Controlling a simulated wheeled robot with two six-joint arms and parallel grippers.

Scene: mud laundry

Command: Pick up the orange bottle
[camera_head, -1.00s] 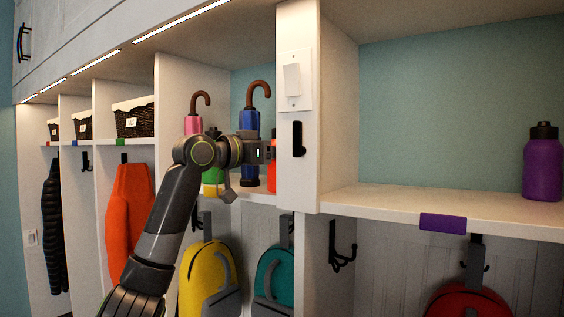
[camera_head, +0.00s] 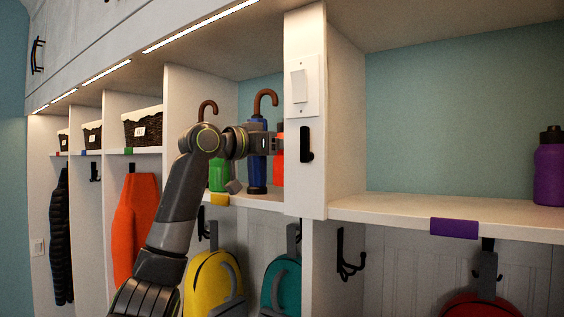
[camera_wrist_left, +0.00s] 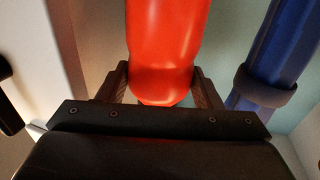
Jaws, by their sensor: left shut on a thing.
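The orange bottle (camera_wrist_left: 165,45) is a glossy red-orange cylinder. In the left wrist view it stands between the two fingers of my left gripper (camera_wrist_left: 161,88), which is shut on it near one end. In the head view only a narrow strip of the orange bottle (camera_head: 279,160) shows, between my left gripper (camera_head: 276,145) and the white divider. It appears slightly above the cubby shelf; the divider hides its right side. My right gripper is in neither view.
A green object (camera_head: 218,176) is further left. The white divider (camera_head: 305,185) is close on the right. A purple bottle (camera_head: 548,170) stands on the right shelf.

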